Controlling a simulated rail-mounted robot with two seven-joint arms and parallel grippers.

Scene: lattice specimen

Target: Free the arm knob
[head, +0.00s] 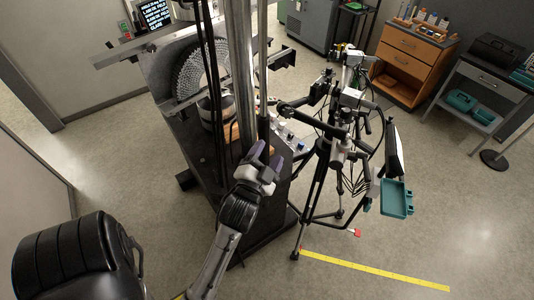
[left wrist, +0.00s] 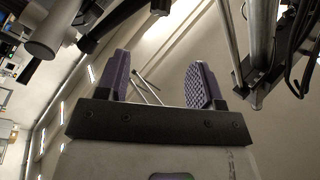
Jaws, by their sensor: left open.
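A dark tripod stand (head: 322,165) with several jointed arms stands right of centre in the head view. Several dark knobs and clamps sit on its arms; I cannot tell which one is the arm knob. A black rounded end (head: 283,107) tips one arm on its left side. My left gripper (head: 267,157) is left of the stand, apart from it, pointing up with its purple-padded fingers open and empty. In the left wrist view the fingers (left wrist: 160,80) are apart with nothing between them. Grey and black arm parts (left wrist: 50,32) show at upper left there. My right gripper is not seen.
A tall column (head: 242,75) and a dark bench with a toothed disc (head: 188,75) stand left of the stand. A teal tray (head: 396,198) hangs at its right. A wooden drawer cabinet (head: 408,62) is at the back right. A yellow strip (head: 375,270) crosses otherwise open floor.

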